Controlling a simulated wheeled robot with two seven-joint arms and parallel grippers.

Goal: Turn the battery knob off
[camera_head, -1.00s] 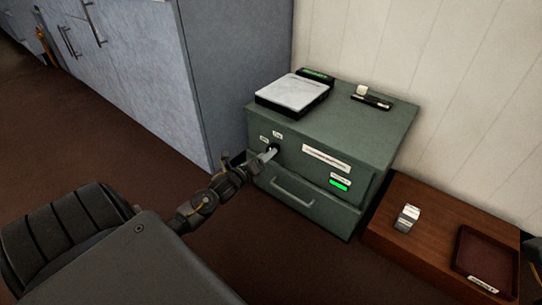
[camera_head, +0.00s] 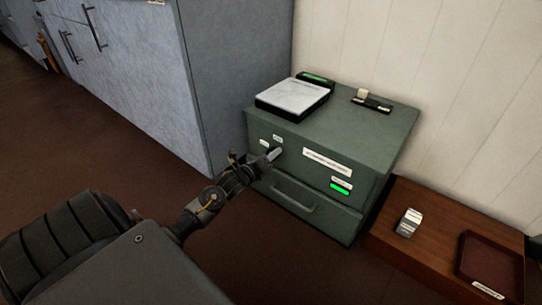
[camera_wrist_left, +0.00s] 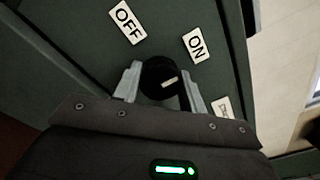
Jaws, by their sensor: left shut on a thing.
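The battery knob (camera_wrist_left: 160,78) is round and black with a pale pointer mark, on the front of a green cabinet (camera_head: 355,148). In the left wrist view the OFF label (camera_wrist_left: 127,22) is up and left of the knob and the ON label (camera_wrist_left: 196,45) is up and right. The pale mark lies on the knob's lower right part. My left gripper (camera_head: 272,154) is at the knob, which it hides in the head view. In the left wrist view its fingers (camera_wrist_left: 160,84) are shut on the knob, one on each side. My right gripper is not in view.
A white-topped scale (camera_head: 292,95) and a small black switch-like device (camera_head: 371,101) sit on the cabinet. A green light (camera_head: 341,188) glows on its front, above a drawer handle (camera_head: 293,196). A low wooden stand (camera_head: 432,246) with a dark red tray (camera_head: 490,285) is at right.

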